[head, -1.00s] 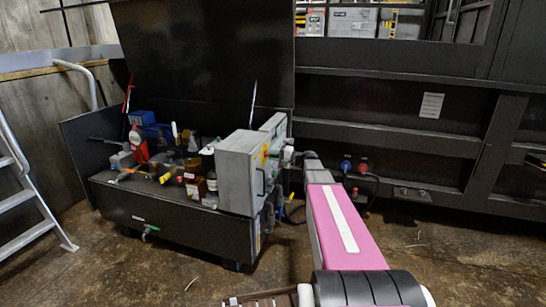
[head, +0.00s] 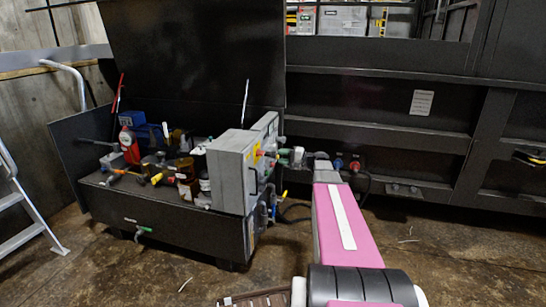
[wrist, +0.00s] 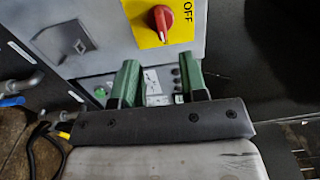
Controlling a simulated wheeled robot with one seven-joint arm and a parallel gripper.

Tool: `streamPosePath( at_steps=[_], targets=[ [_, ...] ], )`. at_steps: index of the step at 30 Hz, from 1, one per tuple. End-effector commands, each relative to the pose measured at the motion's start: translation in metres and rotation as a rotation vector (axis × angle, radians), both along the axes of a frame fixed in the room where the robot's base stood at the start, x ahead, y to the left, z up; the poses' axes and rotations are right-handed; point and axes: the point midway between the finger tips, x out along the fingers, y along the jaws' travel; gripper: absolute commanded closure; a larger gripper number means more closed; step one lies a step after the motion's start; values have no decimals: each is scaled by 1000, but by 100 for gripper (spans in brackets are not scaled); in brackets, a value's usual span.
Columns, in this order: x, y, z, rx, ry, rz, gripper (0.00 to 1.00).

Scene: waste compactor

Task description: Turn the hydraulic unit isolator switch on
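The isolator switch (wrist: 161,20) is a red rotary knob on a yellow plate on a grey box. The knob's ridge runs roughly up and down in the picture. My gripper (wrist: 159,82) is open and empty, its two green fingers spread apart below the knob in that view, not touching it. In the head view the grey control box (head: 230,172) stands on the hydraulic unit, with my gripper (head: 284,156) at its right side.
The black hydraulic unit (head: 170,218) has its lid raised and holds bottles and fittings. Hoses and cables (head: 282,208) hang right of the box. The dark compactor wall (head: 400,140) stands behind my arm. A ladder (head: 30,215) is at left. Floor at front right is clear.

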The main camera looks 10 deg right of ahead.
Motion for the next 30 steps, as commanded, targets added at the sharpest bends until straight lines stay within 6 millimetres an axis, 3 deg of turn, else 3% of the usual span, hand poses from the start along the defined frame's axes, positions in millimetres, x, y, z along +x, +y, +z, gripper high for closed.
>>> streamPosePath(
  at_steps=[7, 19, 23, 30],
  targets=[
    [-11, -19, 0, 0, 0, 0, 61],
    [-13, -16, -2, -8, 6, 4, 61],
    [-26, 5, -17, -75, 47, 32, 61],
    [-82, 74, -81, -378, 203, 140, 61]
  ],
)
